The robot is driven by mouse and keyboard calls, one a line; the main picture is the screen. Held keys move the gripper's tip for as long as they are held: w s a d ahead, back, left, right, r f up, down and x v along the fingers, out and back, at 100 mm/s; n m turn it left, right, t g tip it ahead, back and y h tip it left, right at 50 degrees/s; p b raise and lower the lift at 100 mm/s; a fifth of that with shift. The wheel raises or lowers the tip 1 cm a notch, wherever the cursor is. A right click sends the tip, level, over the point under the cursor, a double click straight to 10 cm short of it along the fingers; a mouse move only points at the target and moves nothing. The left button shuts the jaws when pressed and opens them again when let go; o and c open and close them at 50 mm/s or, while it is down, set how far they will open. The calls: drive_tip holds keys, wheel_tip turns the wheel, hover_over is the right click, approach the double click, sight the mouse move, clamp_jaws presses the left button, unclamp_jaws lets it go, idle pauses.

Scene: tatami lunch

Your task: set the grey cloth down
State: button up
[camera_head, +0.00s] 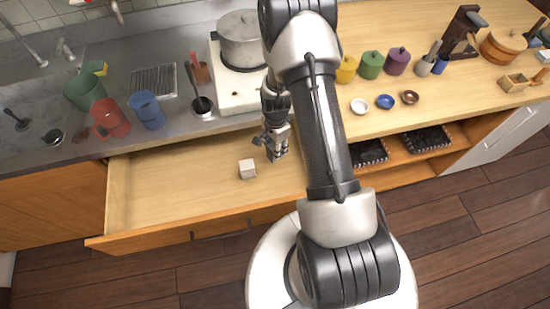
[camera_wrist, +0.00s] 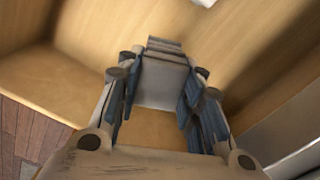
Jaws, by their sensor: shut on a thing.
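My gripper (camera_wrist: 160,105) is over the open wooden drawer in the head view, at its right part (camera_head: 273,150). In the wrist view its fingers are shut on the grey cloth (camera_wrist: 163,82), a small folded grey piece between the fingertips. The drawer's pale floor (camera_head: 190,185) lies below the gripper. In the head view the cloth is too small and too close to the fingers to tell apart. I cannot tell whether the cloth touches the drawer floor.
A small pale block (camera_head: 247,169) lies in the drawer, left of my gripper. The drawer's left part is bare. On the counter behind stand a red cup (camera_head: 112,119), a blue cup (camera_head: 148,110) and a pot (camera_head: 241,42) on a white stove (camera_head: 236,90).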

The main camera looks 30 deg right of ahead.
drive_tip(key=shift+f+b, duration=0.8)
drive_tip(key=shift+f, duration=2.3)
drive_tip(key=shift+f, duration=0.25)
drive_tip(key=o, duration=0.9)
drive_tip(key=shift+o, duration=0.2)
drive_tip(key=shift+r, duration=0.2)
